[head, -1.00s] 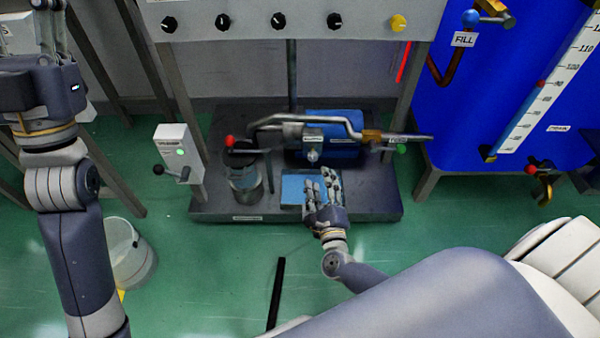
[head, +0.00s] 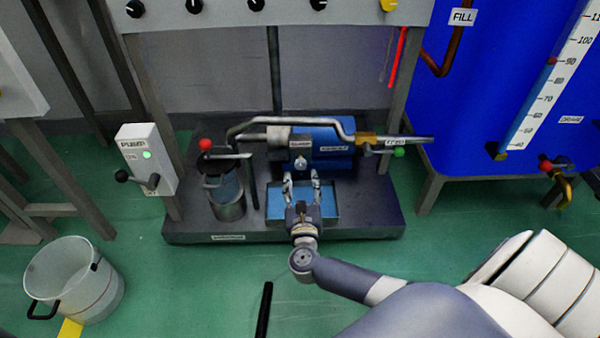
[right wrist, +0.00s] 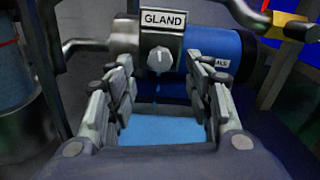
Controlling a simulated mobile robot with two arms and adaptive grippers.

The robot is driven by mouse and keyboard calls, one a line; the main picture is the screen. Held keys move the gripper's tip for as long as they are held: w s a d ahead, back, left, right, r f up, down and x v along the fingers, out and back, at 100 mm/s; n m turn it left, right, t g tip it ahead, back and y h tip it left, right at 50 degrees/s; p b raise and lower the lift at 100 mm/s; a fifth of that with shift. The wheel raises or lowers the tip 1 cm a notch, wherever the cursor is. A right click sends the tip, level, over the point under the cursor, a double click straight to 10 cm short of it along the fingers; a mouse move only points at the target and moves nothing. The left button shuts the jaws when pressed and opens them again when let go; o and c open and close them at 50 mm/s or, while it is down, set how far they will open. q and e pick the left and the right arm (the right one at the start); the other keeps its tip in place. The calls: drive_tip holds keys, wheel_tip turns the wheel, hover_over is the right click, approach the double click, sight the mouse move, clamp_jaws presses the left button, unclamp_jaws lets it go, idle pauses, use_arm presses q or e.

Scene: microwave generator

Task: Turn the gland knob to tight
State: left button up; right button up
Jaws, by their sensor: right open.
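The gland knob (right wrist: 159,59) is a small round silver knob with a light pointer line, below the GLAND label (right wrist: 162,18) in the right wrist view. In the head view the knob (head: 301,162) sits on the front of the pump's grey housing, beside the blue motor body (head: 332,147). My right gripper (head: 301,180) is open just in front of and below the knob. In the right wrist view its fingers (right wrist: 160,85) stand left and right of the knob, with a gap on each side, and hold nothing. My left gripper is not in view.
A blue tray (head: 274,203) lies under the right gripper. A bent grey pipe (head: 290,121) runs above the pump. A metal can (head: 227,195) stands left, near a red-knobbed lever (head: 205,144). A pump switch box (head: 146,155) and a clear bucket (head: 75,278) are further left.

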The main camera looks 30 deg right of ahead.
sight(301, 166)
drive_tip(key=b+x, duration=0.2)
drive_tip(key=x, duration=0.2)
drive_tip(key=shift+w+d+f, duration=0.15)
drive_tip(key=shift+w+f, duration=0.05)
drive_tip(key=shift+w, duration=0.1)
drive_tip(key=shift+x, duration=0.75)
drive_tip(key=shift+r, duration=0.2)
drive_tip(key=shift+c, duration=0.4)
drive_tip(key=c, duration=1)
